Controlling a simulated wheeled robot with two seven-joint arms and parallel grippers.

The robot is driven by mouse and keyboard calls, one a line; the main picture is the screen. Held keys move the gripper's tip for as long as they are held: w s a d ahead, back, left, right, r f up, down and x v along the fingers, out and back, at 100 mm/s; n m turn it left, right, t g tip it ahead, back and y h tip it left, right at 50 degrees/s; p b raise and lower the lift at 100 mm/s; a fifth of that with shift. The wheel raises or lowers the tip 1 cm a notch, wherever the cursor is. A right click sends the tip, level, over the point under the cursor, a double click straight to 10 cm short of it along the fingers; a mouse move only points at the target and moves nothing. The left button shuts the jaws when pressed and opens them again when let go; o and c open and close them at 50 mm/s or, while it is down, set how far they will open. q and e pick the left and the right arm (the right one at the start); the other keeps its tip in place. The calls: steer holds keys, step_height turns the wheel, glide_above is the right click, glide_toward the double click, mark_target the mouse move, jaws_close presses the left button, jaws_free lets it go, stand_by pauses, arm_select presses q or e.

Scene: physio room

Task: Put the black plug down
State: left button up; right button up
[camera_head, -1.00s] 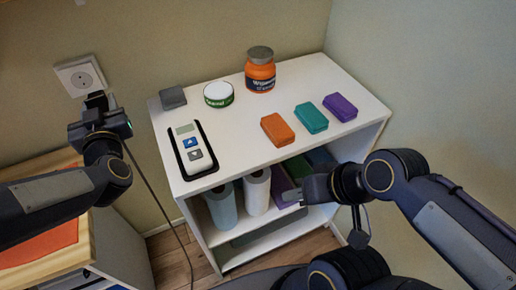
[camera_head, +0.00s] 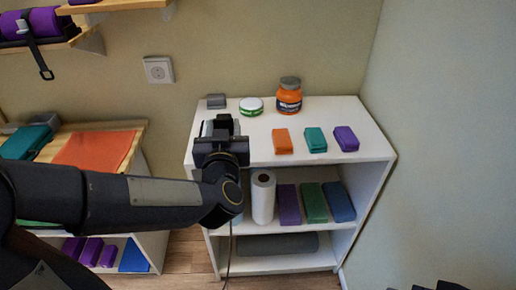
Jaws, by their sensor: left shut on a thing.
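My left gripper (camera_head: 222,132) is over the left part of the white shelf unit's top (camera_head: 262,147). It is shut on the black plug, which is mostly hidden among the dark fingers. A thin dark cord (camera_head: 229,250) hangs below the gripper, down the front of the unit. I cannot tell whether the plug touches the top. The pale handheld device (camera_head: 206,129) is largely hidden behind the gripper. The wall socket (camera_head: 158,70) is empty. My right gripper is out of view.
A grey block (camera_head: 216,101), a white-green tin (camera_head: 251,106) and an orange jar (camera_head: 288,97) stand along the back. Orange (camera_head: 282,141), teal (camera_head: 315,140) and purple (camera_head: 346,139) blocks lie to the right. Bare top shows between the gripper and the orange block.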

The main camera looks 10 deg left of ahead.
arm_select(q)
steer(key=w+f, duration=0.2)
steer(key=w, duration=0.1)
steer(key=w+d+f+b, duration=0.1)
steer(key=w+f, duration=0.2)
steer(key=w+d+f, duration=0.1)
steer(key=w+f, duration=0.1)
steer(key=w, duration=0.2)
steer(key=shift+d+f+b, duration=0.1)
steer(key=shift+f+b, duration=0.2)
steer(key=shift+b, duration=0.1)
steer(key=shift+w+d+f, duration=0.15)
steer(key=shift+w+f, duration=0.4)
steer(key=shift+f, duration=0.1)
steer(key=shift+f+b, duration=0.35)
steer(key=shift+f, duration=1.1)
steer(key=shift+f+b, duration=0.65)
steer(key=shift+b, duration=0.05)
steer(key=o, duration=1.3)
steer(key=shift+c, duration=0.2)
